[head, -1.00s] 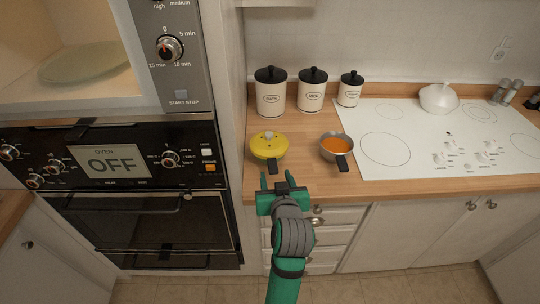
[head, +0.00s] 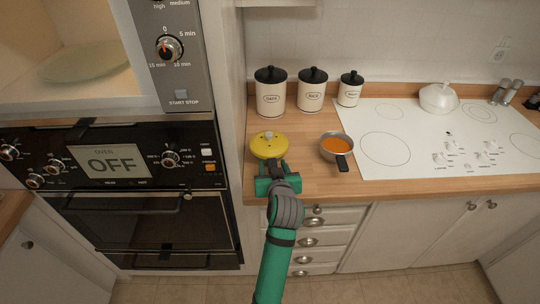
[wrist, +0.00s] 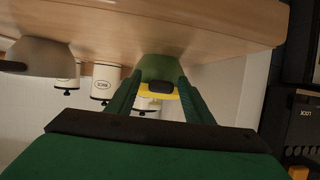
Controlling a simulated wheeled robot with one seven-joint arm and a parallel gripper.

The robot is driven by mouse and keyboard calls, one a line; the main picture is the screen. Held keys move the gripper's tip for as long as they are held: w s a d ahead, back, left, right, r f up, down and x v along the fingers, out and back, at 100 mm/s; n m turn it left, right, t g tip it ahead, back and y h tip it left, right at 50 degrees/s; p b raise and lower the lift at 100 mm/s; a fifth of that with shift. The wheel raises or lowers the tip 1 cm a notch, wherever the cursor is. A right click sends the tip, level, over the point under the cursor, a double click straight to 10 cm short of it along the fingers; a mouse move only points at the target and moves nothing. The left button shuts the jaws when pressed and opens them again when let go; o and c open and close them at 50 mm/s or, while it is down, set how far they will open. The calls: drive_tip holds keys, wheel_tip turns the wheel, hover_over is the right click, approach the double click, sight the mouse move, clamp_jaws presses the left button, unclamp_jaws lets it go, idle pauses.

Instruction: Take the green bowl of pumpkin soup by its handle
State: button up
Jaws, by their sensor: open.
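The green bowl (wrist: 160,68) shows in the wrist view, which is upside down, with a yellow lid (head: 266,146) on it. In the head view the lid hides most of the bowl, so its contents are hidden. Its short black handle (wrist: 160,87) points toward the front edge of the counter. My gripper (head: 271,170) is at the counter's front edge, open, just in front of the bowl. In the wrist view its fingers stand on either side of the handle, and I cannot tell whether they touch it.
A grey pan (head: 336,147) with orange contents and a black handle stands to the right. White canisters (head: 271,92) stand behind. The white cooktop (head: 400,165) with a white lidded pot (head: 439,98) is further right. The oven (head: 110,160) stands on the left.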

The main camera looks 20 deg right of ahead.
drive_tip(key=shift+c, duration=0.4)
drive_tip(key=c, duration=1)
drive_tip(key=shift+r, duration=0.1)
clamp_jaws()
